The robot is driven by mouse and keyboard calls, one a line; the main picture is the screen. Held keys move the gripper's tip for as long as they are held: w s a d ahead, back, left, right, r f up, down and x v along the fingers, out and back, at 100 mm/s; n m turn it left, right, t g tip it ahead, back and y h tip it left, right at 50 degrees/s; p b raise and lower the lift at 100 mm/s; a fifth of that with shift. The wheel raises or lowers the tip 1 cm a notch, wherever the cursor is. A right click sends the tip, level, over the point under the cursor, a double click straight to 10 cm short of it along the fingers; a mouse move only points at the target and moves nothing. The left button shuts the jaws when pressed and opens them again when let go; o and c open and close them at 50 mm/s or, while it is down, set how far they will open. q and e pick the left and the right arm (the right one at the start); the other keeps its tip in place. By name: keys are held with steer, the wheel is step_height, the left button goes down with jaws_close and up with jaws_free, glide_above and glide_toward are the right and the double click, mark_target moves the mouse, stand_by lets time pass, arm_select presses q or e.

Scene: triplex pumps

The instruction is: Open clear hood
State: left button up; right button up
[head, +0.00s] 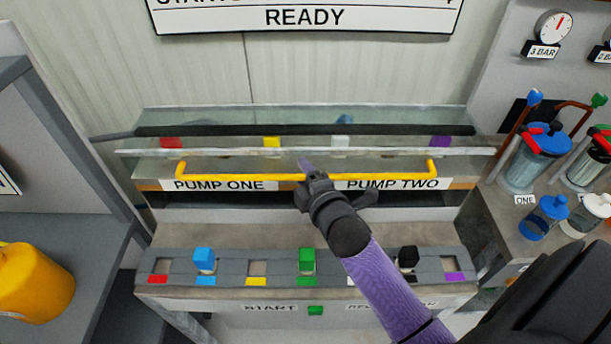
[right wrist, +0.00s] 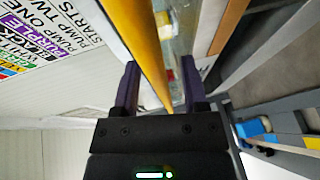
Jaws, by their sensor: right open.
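The clear hood (head: 385,163) is a see-through panel across the middle of the head view, down over the shelf of colored blocks. Its long yellow handle (head: 230,177) runs along the front above the PUMP ONE and PUMP TWO labels. My right gripper (head: 307,168) is at the middle of the handle, its arm coming from the lower right. In the right wrist view the gripper (right wrist: 161,85) is open, and the yellow handle (right wrist: 140,40) passes between its two fingers. The fingers are not closed on it; contact cannot be told. My left gripper is not in view.
Below the hood, a grey rack (head: 355,268) holds blue, green and black blocks. Pump bottles (head: 535,158) and hoses stand at the right. A yellow container (head: 33,283) stands at the left. A READY sign (head: 305,18) hangs above.

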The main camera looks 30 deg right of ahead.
jaws_close()
stand_by(1.4)
